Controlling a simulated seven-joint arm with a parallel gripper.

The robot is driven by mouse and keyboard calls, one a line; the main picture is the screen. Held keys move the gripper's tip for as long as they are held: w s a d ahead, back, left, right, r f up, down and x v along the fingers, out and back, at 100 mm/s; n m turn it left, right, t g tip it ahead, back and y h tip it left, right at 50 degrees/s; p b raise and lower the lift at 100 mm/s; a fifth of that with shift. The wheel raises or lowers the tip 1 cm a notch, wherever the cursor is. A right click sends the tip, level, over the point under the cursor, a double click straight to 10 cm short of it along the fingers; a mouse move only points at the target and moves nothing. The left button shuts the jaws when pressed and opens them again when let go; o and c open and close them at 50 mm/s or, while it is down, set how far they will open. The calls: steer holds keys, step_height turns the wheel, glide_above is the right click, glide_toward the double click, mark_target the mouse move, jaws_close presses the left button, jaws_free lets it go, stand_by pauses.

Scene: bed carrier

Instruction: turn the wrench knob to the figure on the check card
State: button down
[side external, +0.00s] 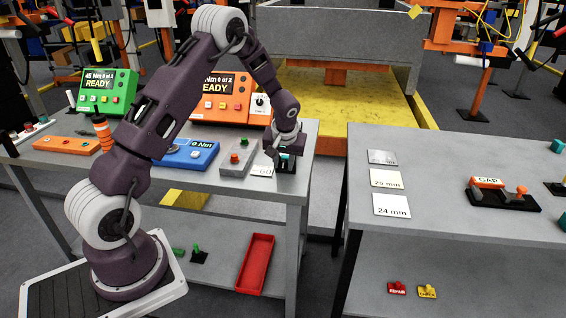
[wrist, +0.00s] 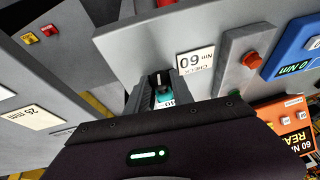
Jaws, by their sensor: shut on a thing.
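My gripper (side external: 287,153) points down at the right end of the left bench. In the wrist view my gripper (wrist: 162,92) is shut on the teal wrench knob (wrist: 164,96), which has a black part beside it. A little of the teal knob (side external: 284,157) shows below my gripper in the side view. A small white figure label sits by the knob, upside down and too small to read surely.
A grey box (side external: 237,158) with a red button and a blue 0 Nm display (side external: 187,153) stand left of my gripper. Orange (side external: 222,97) and green (side external: 107,92) READY screens stand behind. Across a gap, the right bench (side external: 450,180) carries size cards and a GAP tool.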

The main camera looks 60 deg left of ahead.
steer(key=g+y, duration=0.2)
steer(key=m+g+y, duration=0.1)
steer(key=shift+w+d+f+y, duration=0.2)
steer(key=shift+w+d+y, duration=0.15)
steer(key=shift+y, duration=0.05)
steer(key=g+y, duration=0.1)
steer(key=m+g+y, duration=0.1)
steer(key=g+y, duration=0.1)
steer(key=shift+w+d+f+y, duration=0.15)
steer(key=shift+f+y, duration=0.1)
steer(key=shift+y, duration=0.15)
steer(key=shift+g, duration=0.3)
steer(key=c, duration=1.1)
jaws_free()
